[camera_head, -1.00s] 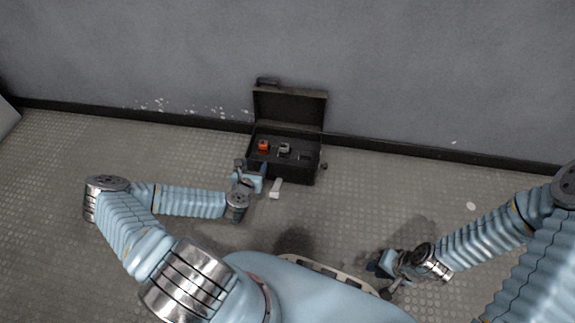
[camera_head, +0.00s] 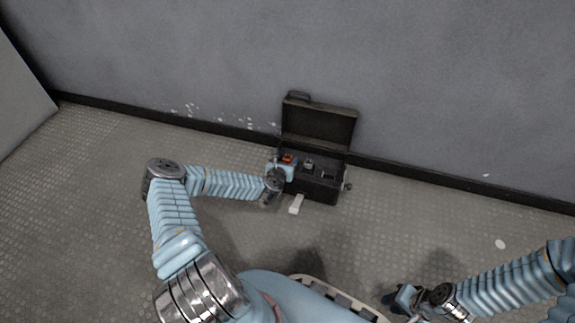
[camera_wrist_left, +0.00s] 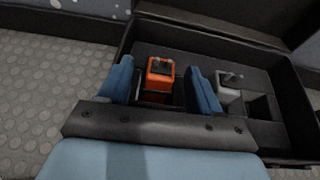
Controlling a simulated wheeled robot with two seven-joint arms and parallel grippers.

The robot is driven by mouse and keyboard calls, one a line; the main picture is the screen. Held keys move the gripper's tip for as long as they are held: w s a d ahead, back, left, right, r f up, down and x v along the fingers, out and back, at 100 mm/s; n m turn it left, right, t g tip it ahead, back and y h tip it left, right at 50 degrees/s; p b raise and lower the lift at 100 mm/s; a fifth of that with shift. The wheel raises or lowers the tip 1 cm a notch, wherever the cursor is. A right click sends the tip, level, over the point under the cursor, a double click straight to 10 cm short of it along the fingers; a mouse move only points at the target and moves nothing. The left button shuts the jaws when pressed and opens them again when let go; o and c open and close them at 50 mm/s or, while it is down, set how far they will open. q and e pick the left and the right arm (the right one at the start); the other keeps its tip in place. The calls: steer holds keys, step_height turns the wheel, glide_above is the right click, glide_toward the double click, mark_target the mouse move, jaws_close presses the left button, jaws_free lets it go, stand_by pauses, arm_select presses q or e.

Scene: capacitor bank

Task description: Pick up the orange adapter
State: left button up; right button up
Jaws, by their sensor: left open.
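The orange adapter (camera_wrist_left: 159,75) sits upright in a slot of the dark foam inside an open black case; it also shows in the head view (camera_head: 288,158). My left gripper (camera_wrist_left: 160,82) is open, with one blue finger on each side of the orange adapter. I cannot tell whether either finger touches it. In the head view my left gripper (camera_head: 282,166) is at the left part of the case. My right gripper (camera_head: 390,299) is low at the right, away from the case, and too small to read.
The black case (camera_head: 318,190) stands by the wall with its lid up. A grey adapter (camera_wrist_left: 228,88) sits right of the orange one, beside an empty slot (camera_wrist_left: 262,107). A white object (camera_head: 296,204) lies before the case.

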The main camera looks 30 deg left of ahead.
arm_select(q)
jaws_close()
stand_by(0.3)
